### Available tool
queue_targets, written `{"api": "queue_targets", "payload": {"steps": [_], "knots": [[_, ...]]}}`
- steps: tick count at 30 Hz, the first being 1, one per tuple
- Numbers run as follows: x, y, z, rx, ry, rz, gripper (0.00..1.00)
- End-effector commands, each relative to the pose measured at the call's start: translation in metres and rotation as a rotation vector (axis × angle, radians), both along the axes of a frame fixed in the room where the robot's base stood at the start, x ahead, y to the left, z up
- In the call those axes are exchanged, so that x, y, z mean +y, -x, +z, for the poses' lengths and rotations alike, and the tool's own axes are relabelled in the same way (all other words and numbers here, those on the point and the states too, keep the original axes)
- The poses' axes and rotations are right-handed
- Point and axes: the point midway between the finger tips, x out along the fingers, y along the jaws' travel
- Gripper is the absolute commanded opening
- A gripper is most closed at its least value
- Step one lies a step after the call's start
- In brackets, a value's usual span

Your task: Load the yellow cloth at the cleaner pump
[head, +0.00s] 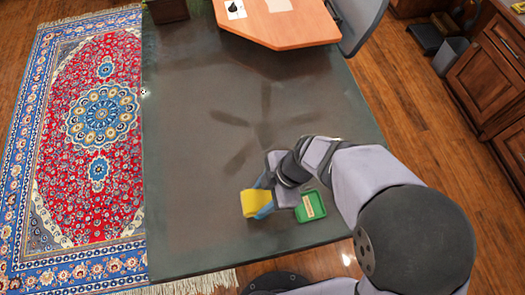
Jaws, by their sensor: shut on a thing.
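The yellow cloth (255,203) is in the head view, near the front of the dark table. My gripper (266,189) is shut on it from the right side. Blue parts show beside the cloth, and I cannot tell whether they belong to my fingers. A small green tray-like thing (311,207) with a pale label lies just right of my gripper, partly hidden by my arm. I cannot make out a clear cleaner pump; the green thing may be part of it. Whether the cloth touches the tabletop is unclear.
The dark tabletop (200,130) is mostly bare to the left and behind. A light wooden desk (285,22) and a grey chair (357,20) stand at the back. A red and blue rug (85,130) lies left. Wooden cabinets (490,70) stand at the right.

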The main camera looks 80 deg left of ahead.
Motion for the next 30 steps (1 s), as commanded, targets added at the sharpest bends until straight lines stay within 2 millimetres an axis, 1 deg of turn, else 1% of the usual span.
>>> {"api": "queue_targets", "payload": {"steps": [30], "knots": [[-0.0003, -0.0001, -0.0076, 0.0, 0.001, 0.0, 0.28]]}}
